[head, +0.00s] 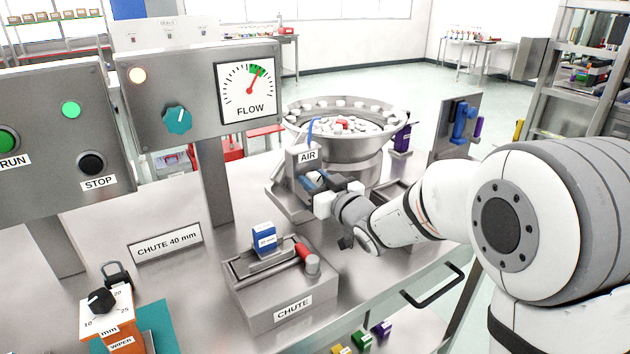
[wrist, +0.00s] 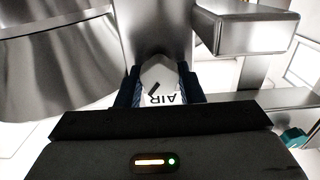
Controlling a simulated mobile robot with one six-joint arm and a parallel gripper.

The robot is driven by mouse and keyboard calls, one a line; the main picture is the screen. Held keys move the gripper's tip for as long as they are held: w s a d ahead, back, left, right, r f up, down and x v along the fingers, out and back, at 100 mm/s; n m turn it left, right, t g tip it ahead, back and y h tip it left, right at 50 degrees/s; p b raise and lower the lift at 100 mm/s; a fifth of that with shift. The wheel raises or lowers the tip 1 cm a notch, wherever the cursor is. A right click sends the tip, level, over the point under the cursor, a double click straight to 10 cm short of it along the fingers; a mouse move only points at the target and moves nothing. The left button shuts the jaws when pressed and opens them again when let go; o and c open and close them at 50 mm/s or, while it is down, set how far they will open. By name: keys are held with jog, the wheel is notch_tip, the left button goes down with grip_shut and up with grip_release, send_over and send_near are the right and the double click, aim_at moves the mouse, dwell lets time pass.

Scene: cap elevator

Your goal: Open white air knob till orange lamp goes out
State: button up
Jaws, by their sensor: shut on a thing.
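In the wrist view, a white air knob (wrist: 160,74) with a dark pointer mark sits between the fingers. My gripper (wrist: 163,85) is shut on it, one dark finger on each side. Upside-down AIR lettering shows beside the mark. In the head view, my gripper (head: 314,184) reaches the metal block with the AIR label (head: 308,156), and it hides the knob there.
A metal bowl (head: 343,116) of white and red caps stands behind the AIR block. The chute block (head: 283,285) with a blue piece and red handle is in front. A teal knob (head: 177,120) and a lit green lamp (head: 70,110) are on the left panels.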

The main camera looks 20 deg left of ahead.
jog(key=shift+a, duration=0.1)
jog(key=shift+c, duration=0.2)
jog(key=shift+m, duration=0.3)
jog(key=shift+m, duration=0.9)
jog(key=shift+w+f+m, duration=0.1)
jog(key=shift+m, duration=2)
jog(key=o, duration=1)
jog(key=shift+d, duration=0.2)
